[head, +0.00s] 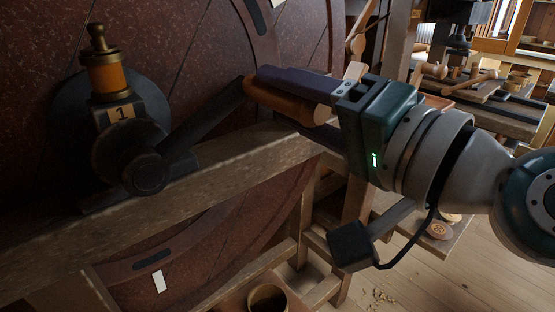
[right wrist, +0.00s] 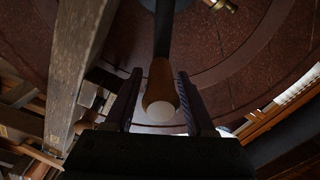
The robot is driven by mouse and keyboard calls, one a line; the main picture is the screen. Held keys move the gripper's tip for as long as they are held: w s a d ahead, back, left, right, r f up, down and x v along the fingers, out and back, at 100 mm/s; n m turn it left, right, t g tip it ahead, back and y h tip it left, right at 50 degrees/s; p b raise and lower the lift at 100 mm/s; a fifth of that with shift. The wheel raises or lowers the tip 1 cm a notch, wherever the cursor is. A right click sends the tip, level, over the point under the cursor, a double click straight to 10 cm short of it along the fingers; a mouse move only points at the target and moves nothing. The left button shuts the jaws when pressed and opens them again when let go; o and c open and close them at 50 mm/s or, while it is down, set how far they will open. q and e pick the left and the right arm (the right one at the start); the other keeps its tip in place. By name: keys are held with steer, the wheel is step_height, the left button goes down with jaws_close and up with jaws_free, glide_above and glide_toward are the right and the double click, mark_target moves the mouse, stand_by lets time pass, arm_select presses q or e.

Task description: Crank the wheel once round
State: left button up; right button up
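The wooden crank handle (head: 290,106) sticks out from the end of a dark crank arm (head: 205,118). The arm slants up and right from a dark hub (head: 147,172) on a wooden beam. The big red-brown wheel (head: 190,45) stands behind. My right gripper (head: 283,98) has its fingers on either side of the handle, one above and one below in the head view. In the right wrist view the handle (right wrist: 161,90) lies lengthwise between both fingers, its pale round end toward the palm. I cannot tell whether the fingers press on it. My left gripper is out of view.
A brass-topped orange fitting (head: 107,75) with a "1" plate stands above the hub. The beam (head: 230,165) runs just below the crank arm. A bench with wooden pieces (head: 490,100) is at the back right. A round cup (head: 268,299) sits low in front.

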step_height(320, 180, down, 11)
steer(key=m+b, duration=0.7)
steer(key=m, duration=0.1)
steer(key=shift+w+d+b, duration=0.2)
steer(key=shift+d+b, duration=0.2)
steer(key=shift+d, duration=0.05)
steer(key=shift+a+r, duration=0.15)
steer(key=shift+r+m, duration=0.3)
steer(key=b+v, duration=0.2)
steer(key=v, duration=0.9)
steer(key=shift+f, duration=0.25)
